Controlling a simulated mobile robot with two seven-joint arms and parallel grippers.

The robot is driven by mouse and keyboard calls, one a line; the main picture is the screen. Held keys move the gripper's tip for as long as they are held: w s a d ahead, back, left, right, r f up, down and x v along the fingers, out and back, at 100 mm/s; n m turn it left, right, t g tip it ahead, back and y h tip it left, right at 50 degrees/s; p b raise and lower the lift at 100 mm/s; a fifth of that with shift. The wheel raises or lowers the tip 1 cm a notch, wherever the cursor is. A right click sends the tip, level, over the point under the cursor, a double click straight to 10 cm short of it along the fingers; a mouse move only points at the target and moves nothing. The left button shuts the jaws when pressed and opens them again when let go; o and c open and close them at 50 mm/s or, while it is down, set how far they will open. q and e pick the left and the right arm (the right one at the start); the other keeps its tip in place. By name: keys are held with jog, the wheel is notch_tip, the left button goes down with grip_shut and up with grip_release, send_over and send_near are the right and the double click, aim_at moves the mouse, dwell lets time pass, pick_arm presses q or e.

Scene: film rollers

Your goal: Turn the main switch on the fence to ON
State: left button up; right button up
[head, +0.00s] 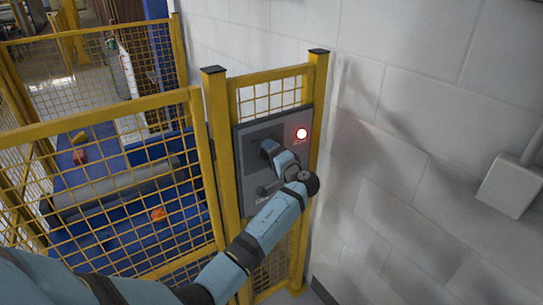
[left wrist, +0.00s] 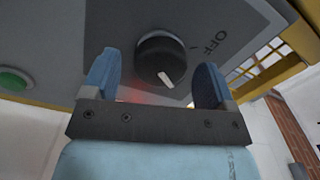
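The grey switch panel (head: 247,192) is mounted on the yellow fence. A white lamp with a red glow (head: 302,133) sits at its upper right. The black rotary main switch (left wrist: 160,55) shows in the left wrist view, with a white mark on its knob and a tilted OFF label to its upper right. The mark points down and slightly right there, not toward OFF. My left gripper (left wrist: 155,82) is open, one blue finger on each side of the knob, with gaps visible. In the head view my left gripper (head: 270,150) is at the panel and hides the knob. My right gripper is out of view.
A green button (left wrist: 15,80) is on the panel's left in the left wrist view. Yellow mesh fence (head: 120,170) stands left of the panel, with blue machinery behind it. A white block wall (head: 420,110) is close on the right, carrying a light grey box (head: 512,185).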

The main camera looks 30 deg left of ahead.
pick_arm(q)
jog(key=b+v, duration=0.3)
jog(key=v, duration=1.1)
